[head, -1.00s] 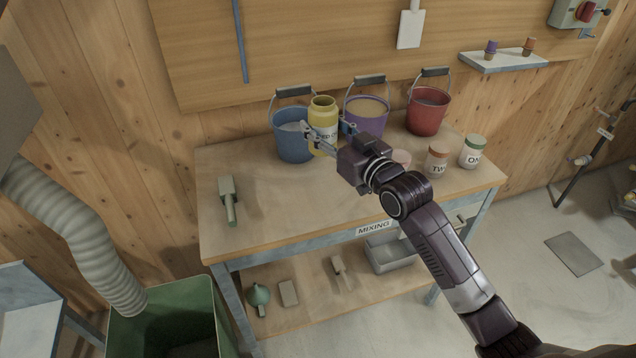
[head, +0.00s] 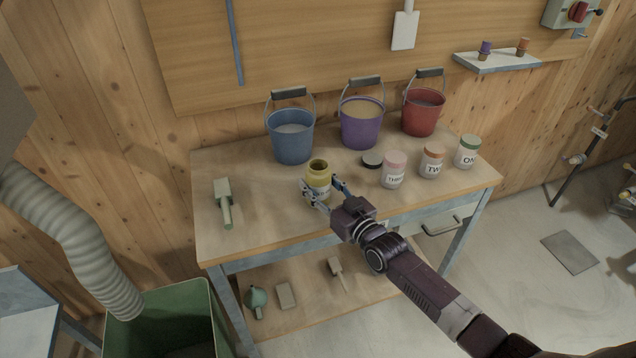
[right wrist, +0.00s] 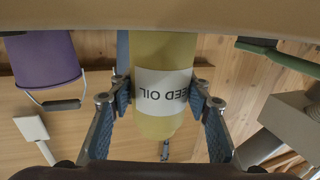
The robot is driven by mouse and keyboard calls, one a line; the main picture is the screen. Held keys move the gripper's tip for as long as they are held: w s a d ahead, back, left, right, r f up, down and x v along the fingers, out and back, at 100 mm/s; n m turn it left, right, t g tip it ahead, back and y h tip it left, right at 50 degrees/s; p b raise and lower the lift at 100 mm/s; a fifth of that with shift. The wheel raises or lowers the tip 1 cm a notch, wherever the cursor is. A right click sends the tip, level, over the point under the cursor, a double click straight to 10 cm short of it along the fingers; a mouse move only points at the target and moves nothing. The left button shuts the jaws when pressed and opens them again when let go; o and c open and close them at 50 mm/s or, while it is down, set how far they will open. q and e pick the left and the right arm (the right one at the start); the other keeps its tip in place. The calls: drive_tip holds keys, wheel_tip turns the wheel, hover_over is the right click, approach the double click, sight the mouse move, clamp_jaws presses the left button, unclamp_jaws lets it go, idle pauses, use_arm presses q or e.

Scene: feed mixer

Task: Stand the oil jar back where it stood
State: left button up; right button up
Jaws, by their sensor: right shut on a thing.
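The yellow oil jar (head: 318,173) is open-topped and upright, over the front middle of the mixing bench (head: 262,215). Its white label shows upside down, reading "EED OIL", on the jar in the right wrist view (right wrist: 163,85). My right gripper (head: 321,187) is shut on the jar, one finger on each side of its body; the fingers also show in the right wrist view (right wrist: 160,97). I cannot tell whether the jar's base touches the bench. A dark round lid (head: 372,159) lies on the bench right of the jar. My left gripper is not in view.
Blue (head: 290,142), purple (head: 361,128) and red (head: 422,117) buckets stand along the back. Jars labelled three (head: 393,170), two (head: 432,162) and one (head: 467,152) stand at the right. Bench between scoop and jar is clear.

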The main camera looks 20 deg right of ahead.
drive_tip(key=o, duration=1.4)
drive_tip(key=v, duration=1.2)
drive_tip(key=shift+r+b, duration=0.1)
drive_tip(key=shift+b, duration=0.3)
